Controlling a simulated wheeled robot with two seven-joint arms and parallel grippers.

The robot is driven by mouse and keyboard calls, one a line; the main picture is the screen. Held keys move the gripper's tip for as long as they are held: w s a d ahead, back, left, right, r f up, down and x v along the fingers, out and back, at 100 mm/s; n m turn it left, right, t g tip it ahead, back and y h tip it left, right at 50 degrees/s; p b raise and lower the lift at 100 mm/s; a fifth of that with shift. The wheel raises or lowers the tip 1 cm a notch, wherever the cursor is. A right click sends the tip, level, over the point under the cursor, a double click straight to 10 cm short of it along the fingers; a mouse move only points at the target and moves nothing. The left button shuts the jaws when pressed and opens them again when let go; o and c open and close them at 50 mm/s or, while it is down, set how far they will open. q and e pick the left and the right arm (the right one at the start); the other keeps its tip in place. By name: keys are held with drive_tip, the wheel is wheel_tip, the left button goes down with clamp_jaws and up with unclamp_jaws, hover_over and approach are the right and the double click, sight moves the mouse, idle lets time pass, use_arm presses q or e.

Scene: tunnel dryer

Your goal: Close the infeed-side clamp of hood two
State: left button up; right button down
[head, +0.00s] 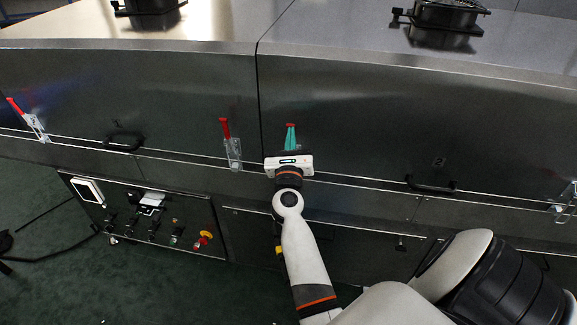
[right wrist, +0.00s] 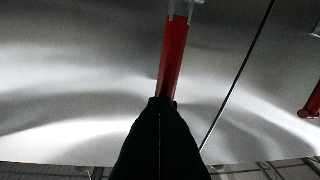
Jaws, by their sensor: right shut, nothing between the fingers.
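The hood two panel (head: 380,120), marked 2, is to the right of the vertical seam. The clamp at its left end is mostly hidden behind my right gripper (head: 290,128) in the head view. In the right wrist view, its red handle (right wrist: 175,55) runs from a metal bracket (right wrist: 186,10) down to my shut, empty right fingers (right wrist: 161,102). The fingertips overlap the handle's free end; I cannot tell whether they touch it. In the head view the fingers point up along the panel. My left gripper is not in view.
Left of the seam, the neighbouring hood has a clamp (head: 233,152) with a raised red handle (head: 224,127) close to my gripper, and another clamp (head: 36,127) at far left. A black handle (head: 432,186) and a right-end clamp (head: 566,203) are on hood two. A control panel (head: 145,215) sits below.

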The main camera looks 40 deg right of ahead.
drive_tip(key=shift+d+r, duration=0.15)
drive_tip(key=shift+r, duration=0.1)
wheel_tip(320, 180, up, 10)
drive_tip(key=p, duration=0.9)
drive_tip(key=shift+f+p, duration=0.2)
drive_tip(key=shift+p, duration=0.15)
drive_tip(key=shift+f, duration=0.1)
